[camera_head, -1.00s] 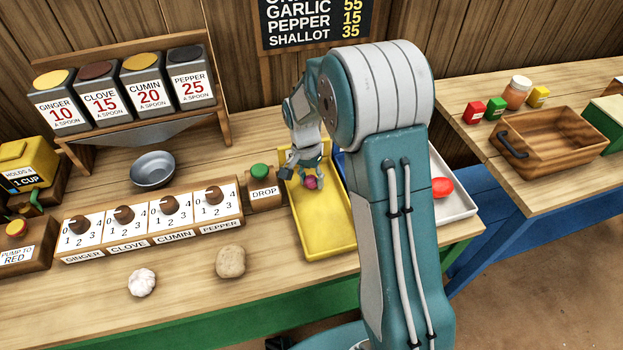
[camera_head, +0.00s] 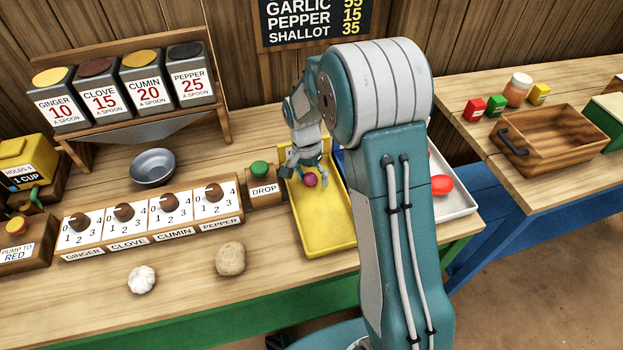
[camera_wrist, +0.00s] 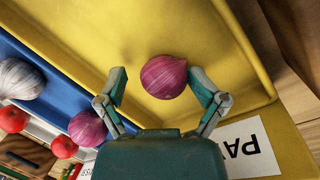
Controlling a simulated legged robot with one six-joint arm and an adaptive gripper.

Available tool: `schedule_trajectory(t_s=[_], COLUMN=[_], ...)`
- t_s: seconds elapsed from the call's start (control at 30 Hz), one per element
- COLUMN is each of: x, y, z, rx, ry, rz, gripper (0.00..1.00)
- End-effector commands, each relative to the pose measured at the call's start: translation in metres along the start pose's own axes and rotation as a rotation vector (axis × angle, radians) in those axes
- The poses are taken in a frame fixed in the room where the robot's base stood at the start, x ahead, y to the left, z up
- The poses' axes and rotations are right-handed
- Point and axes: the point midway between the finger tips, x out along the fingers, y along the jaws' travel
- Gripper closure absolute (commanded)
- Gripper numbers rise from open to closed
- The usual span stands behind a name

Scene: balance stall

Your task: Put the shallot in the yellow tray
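The shallot (camera_head: 310,179), a round purple-pink bulb, lies in the yellow tray (camera_head: 330,235), towards its far end. In the wrist view the shallot (camera_wrist: 163,77) rests on the tray floor (camera_wrist: 215,45), between the spread fingertips. My arm hides part of the trays in the head view.
A blue tray (camera_wrist: 60,65) beside the yellow one holds another purple bulb (camera_wrist: 87,128) and a whitish bulb (camera_wrist: 20,79). A white tray (camera_head: 462,202) holds red items. Garlic (camera_head: 142,280) and a tan lump (camera_head: 230,258) lie in front. The drop button box (camera_head: 263,185) stands close left.

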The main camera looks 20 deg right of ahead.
Motion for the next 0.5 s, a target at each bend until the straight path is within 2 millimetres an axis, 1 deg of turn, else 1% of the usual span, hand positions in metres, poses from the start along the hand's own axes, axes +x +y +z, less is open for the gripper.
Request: schedule_trajectory(t_s=[0.5], x=[-0.102], y=[0.001], z=[0.0], rx=[0.0], ry=[0.005], rz=[-0.006], gripper=[0.15])
